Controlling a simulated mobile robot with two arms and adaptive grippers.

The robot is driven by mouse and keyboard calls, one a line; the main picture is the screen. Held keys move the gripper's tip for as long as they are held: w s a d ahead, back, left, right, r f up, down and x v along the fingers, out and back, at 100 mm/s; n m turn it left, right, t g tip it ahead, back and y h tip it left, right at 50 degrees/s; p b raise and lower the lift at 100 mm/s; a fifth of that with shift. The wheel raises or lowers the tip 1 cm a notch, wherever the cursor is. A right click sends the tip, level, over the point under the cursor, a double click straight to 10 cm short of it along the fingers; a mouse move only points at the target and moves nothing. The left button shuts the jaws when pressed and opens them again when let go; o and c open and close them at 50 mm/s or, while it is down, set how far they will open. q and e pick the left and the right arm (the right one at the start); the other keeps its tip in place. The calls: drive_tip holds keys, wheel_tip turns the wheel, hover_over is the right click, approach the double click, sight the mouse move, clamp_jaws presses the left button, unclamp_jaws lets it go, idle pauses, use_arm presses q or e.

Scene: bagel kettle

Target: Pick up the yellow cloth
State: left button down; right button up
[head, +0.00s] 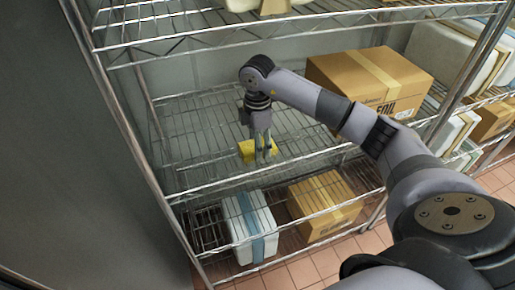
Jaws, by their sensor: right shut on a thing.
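The yellow cloth (247,151) is a small folded yellow block at the middle wire shelf, near its front. My right gripper (265,155) points down at the cloth, with its fingers shut on it. The fingers hide part of the cloth. I cannot tell whether the cloth rests on the shelf or is slightly above it. My left gripper is not in view.
The wire shelf (190,125) is bare to the left of the cloth. A cardboard box (350,80) stands behind my right arm. A white and blue cooler (240,222) and another box (318,200) are below. A shelf post (135,130) stands left.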

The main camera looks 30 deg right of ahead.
drive_tip(key=c, duration=0.4)
drive_tip(key=shift+o, duration=0.2)
drive_tip(key=shift+w+r+b, duration=0.1)
drive_tip(key=shift+r+b, duration=0.25)
drive_tip(key=shift+r, duration=0.05)
wheel_tip(320, 180, up, 2)
drive_tip(key=shift+r+b, duration=0.15)
drive_tip(key=shift+b, duration=0.6)
drive_tip(key=s+a+b, duration=0.4)
drive_tip(key=s+b, duration=0.1)
drive_tip(key=s, duration=1.2)
drive_tip(key=shift+s+r, duration=0.2)
drive_tip(key=shift+s, duration=0.15)
drive_tip(key=shift+a, duration=0.1)
drive_tip(key=o, duration=0.5)
drive_tip(key=c, duration=0.4)
